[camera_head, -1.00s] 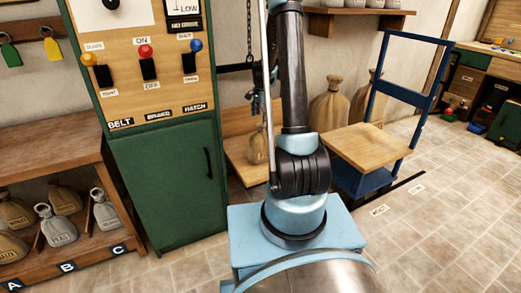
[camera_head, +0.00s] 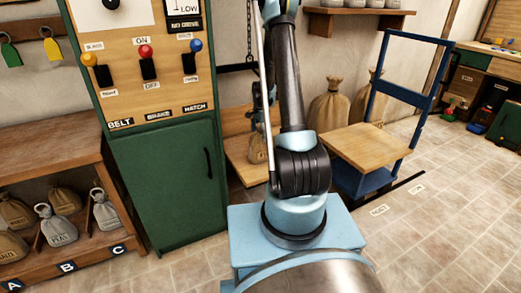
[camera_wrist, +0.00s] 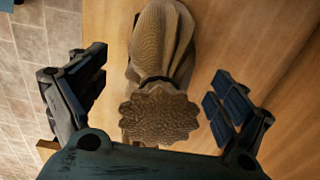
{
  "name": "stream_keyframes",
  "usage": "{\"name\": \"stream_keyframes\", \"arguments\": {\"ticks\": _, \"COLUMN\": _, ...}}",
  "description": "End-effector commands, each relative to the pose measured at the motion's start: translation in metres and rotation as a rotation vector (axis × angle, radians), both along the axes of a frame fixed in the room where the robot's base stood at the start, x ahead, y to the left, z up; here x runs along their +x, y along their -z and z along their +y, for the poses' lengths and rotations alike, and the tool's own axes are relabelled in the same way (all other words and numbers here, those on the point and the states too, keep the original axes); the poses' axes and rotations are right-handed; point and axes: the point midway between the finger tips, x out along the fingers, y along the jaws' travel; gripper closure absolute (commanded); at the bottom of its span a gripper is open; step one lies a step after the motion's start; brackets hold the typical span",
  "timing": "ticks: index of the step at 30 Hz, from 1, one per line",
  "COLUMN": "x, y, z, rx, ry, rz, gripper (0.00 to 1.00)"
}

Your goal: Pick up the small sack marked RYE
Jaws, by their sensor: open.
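A small tan sack (camera_head: 257,148) stands on a wooden platform (camera_head: 238,163) behind my arm. Its marking is too small to read in the head view, so I cannot confirm RYE. In the wrist view the sack (camera_wrist: 163,50) shows from above, with its gathered, frilled top towards the camera and a dark tie below it; no marking shows there. My gripper (camera_wrist: 160,82) is open, with one finger on each side of the sack's top and visible gaps between. In the head view my gripper (camera_head: 262,118) is at the sack's top, partly hidden by my arm.
A green cabinet with switches (camera_head: 170,185) stands left of the platform. A blue cart with a wooden deck (camera_head: 358,146) stands to the right. Several small sacks fill the low shelf (camera_head: 95,250) at left. Two large sacks (camera_head: 328,108) stand behind. Floor at right is open.

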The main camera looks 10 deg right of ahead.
Motion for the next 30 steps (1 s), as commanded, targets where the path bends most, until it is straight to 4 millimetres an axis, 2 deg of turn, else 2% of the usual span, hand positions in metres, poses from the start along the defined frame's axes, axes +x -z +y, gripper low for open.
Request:
{"name": "stream_keyframes", "arguments": {"ticks": 8, "x": -0.0005, "y": 0.0061, "z": -0.0001, "rx": 0.000, "ry": 0.000, "rz": 0.000, "gripper": 0.09}}
{"name": "stream_keyframes", "arguments": {"ticks": 9, "x": -0.0005, "y": 0.0061, "z": -0.0001, "rx": 0.000, "ry": 0.000, "rz": 0.000, "gripper": 0.11}}
{"name": "stream_keyframes", "arguments": {"ticks": 21, "x": -0.0003, "y": 0.0055, "z": -0.0001, "rx": 0.000, "ry": 0.000, "rz": 0.000, "gripper": 0.99}}
{"name": "stream_keyframes", "arguments": {"ticks": 30, "x": -0.0001, "y": 0.0030, "z": -0.0001, "rx": 0.000, "ry": 0.000, "rz": 0.000, "gripper": 0.99}}
